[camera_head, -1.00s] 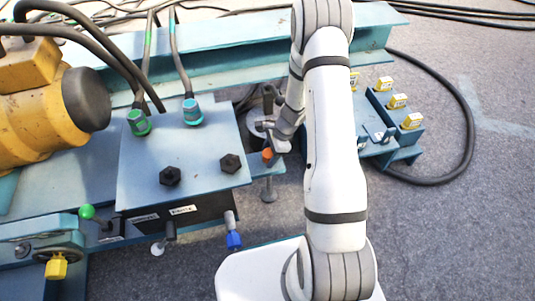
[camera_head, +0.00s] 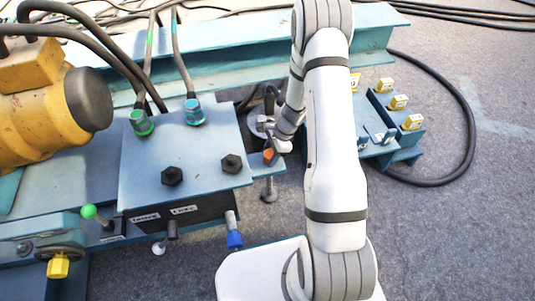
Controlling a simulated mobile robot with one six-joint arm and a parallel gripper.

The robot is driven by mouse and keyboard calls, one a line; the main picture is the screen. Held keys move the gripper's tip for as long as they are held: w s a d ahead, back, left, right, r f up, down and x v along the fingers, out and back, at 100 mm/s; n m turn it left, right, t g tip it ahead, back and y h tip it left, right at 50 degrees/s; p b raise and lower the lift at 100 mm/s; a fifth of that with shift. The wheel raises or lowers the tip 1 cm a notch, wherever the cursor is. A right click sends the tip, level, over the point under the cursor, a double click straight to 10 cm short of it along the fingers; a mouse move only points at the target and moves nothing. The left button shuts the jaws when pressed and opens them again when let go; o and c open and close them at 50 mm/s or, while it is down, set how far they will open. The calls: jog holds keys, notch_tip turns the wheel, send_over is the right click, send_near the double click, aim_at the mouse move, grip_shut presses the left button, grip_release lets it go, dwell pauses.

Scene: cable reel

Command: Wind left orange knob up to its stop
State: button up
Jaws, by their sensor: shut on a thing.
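The orange knob (camera_head: 269,155) sits at the right end of the blue box, above a small blue bracket (camera_head: 262,169) with a threaded foot below. My gripper (camera_head: 272,146) reaches down to the knob from the upper right and is shut on it. The jaws and wrist cover part of the knob, so its grip faces are partly hidden. My white arm stands just to the right of it.
The blue box (camera_head: 184,159) with black bolts lies left of my gripper. A green-ball lever (camera_head: 89,211), a yellow knob (camera_head: 58,266) and a blue-tipped handle (camera_head: 234,239) are at its front. Yellow-labelled blocks (camera_head: 398,102) stand right of my arm. Grey floor is clear at right.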

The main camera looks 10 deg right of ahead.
jog(key=shift+w+d+n+p, duration=0.15)
jog(key=shift+n+p, duration=0.35)
jog(key=shift+n, duration=0.3)
dwell(1.1)
jog(key=o, duration=1)
jog(key=shift+c, duration=0.2)
jog(key=p+v, duration=0.3)
jog(key=v, duration=0.4)
jog(key=shift+r, duration=0.45)
jog(key=shift+w, duration=0.1)
